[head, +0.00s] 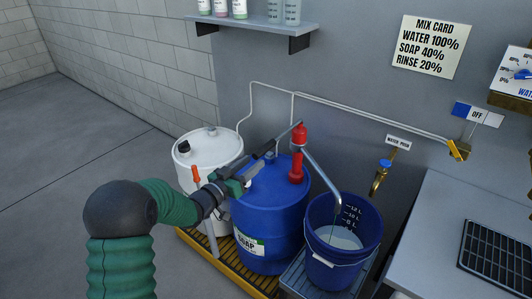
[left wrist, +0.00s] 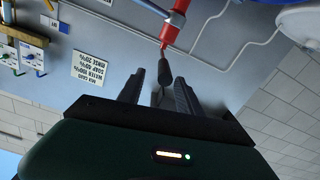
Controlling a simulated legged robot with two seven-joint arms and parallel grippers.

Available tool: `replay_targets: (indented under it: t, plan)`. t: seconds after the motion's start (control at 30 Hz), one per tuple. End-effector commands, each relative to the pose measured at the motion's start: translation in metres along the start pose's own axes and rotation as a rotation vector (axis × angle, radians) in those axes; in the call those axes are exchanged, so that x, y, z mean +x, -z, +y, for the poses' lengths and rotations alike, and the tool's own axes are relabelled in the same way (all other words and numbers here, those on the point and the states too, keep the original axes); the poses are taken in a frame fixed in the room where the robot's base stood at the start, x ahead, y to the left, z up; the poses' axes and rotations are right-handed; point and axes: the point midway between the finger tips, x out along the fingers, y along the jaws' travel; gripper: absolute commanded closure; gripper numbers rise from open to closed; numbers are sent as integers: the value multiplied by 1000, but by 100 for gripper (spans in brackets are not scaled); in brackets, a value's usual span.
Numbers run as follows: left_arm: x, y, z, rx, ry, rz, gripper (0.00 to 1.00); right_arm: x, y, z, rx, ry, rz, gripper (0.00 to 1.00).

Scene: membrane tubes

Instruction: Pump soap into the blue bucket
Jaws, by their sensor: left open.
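The blue soap drum (head: 272,215) stands on a yellow-edged pallet, with a red hand pump (head: 298,150) on top. The pump's grey spout (head: 322,180) slopes down to the right and ends over the blue bucket (head: 335,272). The bucket holds pale liquid (head: 338,238) below its printed litre marks. A thin line hangs below the spout tip. My left gripper (head: 264,152) is open above the drum at the pump's lever. In the left wrist view, the black lever grip (left wrist: 163,66) lies between the open fingers; contact cannot be told. My right gripper is not in view.
A white drum (head: 212,160) stands left of the blue one. A brass water tap (head: 380,178) is on the wall beside the bucket. A grey bench (head: 440,235) is at the right. A mix card (head: 428,45) reads water 100%, soap 40%, rinse 20%. The left floor is clear.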

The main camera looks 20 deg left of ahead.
Motion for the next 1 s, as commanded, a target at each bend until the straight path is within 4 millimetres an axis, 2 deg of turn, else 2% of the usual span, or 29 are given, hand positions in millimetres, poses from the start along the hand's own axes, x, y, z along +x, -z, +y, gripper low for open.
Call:
replay_targets:
  t: [0.03,0.1,0.3,0.43,0.67,1.0]
  plan:
    - [15,0,3,0,-11,4,55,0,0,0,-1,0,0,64]
    - [32,0,2,-1,-10,5,55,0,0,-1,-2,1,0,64]
    - [67,1,6,3,-7,2,55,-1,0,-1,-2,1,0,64]
    - [76,2,9,5,-6,1,55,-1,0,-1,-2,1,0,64]
    - [74,2,5,3,-6,3,56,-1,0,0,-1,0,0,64]
    - [74,2,4,3,-3,2,100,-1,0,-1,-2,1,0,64]
